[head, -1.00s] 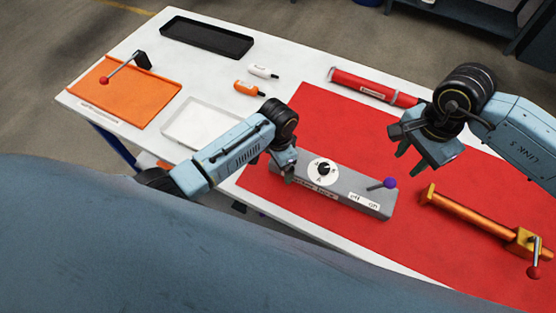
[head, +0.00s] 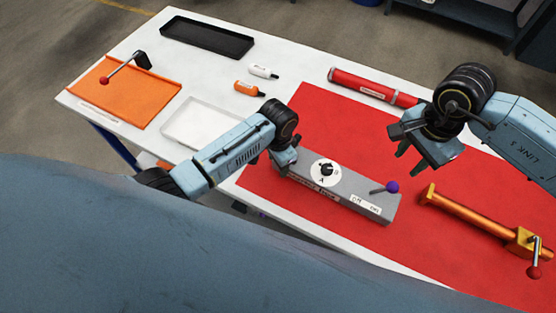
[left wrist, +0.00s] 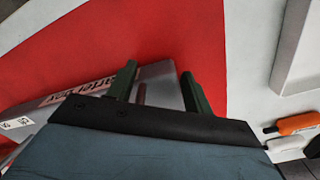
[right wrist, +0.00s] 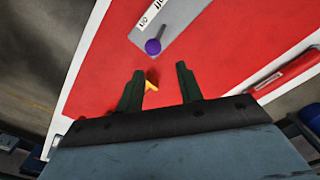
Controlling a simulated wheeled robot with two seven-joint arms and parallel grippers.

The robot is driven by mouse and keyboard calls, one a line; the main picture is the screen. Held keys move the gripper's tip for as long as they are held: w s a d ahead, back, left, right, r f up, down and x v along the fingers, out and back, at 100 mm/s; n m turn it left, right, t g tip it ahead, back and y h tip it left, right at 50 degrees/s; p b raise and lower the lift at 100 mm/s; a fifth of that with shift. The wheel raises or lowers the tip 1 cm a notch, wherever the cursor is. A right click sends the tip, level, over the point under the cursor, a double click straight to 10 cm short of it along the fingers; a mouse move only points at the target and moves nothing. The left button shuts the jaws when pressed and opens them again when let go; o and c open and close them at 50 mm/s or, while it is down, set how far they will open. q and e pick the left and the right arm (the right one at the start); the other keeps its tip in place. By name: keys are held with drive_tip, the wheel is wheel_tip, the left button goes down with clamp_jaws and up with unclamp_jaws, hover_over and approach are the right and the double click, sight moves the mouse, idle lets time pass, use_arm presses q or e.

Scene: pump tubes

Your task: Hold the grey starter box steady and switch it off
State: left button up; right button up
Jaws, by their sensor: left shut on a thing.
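The grey starter box (head: 345,197) lies on the red mat, with a round white dial (head: 326,172) on top. A lever with a purple knob (head: 392,187) and a small white label (head: 366,205) are at its right end. My left gripper (head: 287,160) is shut on the box's left end; in the left wrist view the fingers (left wrist: 158,70) stand either side of the grey body (left wrist: 163,93). My right gripper (head: 413,160) is open and empty above the mat, apart from the knob; the right wrist view shows the knob (right wrist: 153,47) beyond its fingers (right wrist: 155,75).
A red tube (head: 372,87) lies behind the box. An orange-gold tube with a red-knobbed handle (head: 470,218) lies to the right. At left are a white tray (head: 170,128), orange tray (head: 125,100), black tray (head: 207,45) and two small bottles (head: 249,88).

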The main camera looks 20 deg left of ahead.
clamp_jaws()
drive_tip(key=shift+s+d+f+m, duration=0.2)
drive_tip(key=shift+d+f+m, duration=0.1)
drive_tip(key=shift+m, duration=0.3)
drive_tip(key=s+d+f+m+g+y, duration=0.1)
drive_tip(key=s+d+f+m+y, duration=0.2)
drive_tip(key=d+m, duration=0.5)
drive_tip(key=shift+s+d+m+y, duration=0.3)
drive_tip(key=shift+s+m+y, duration=0.25)
drive_tip(key=shift+m, duration=3.45)
drive_tip(key=shift+w, duration=0.1)
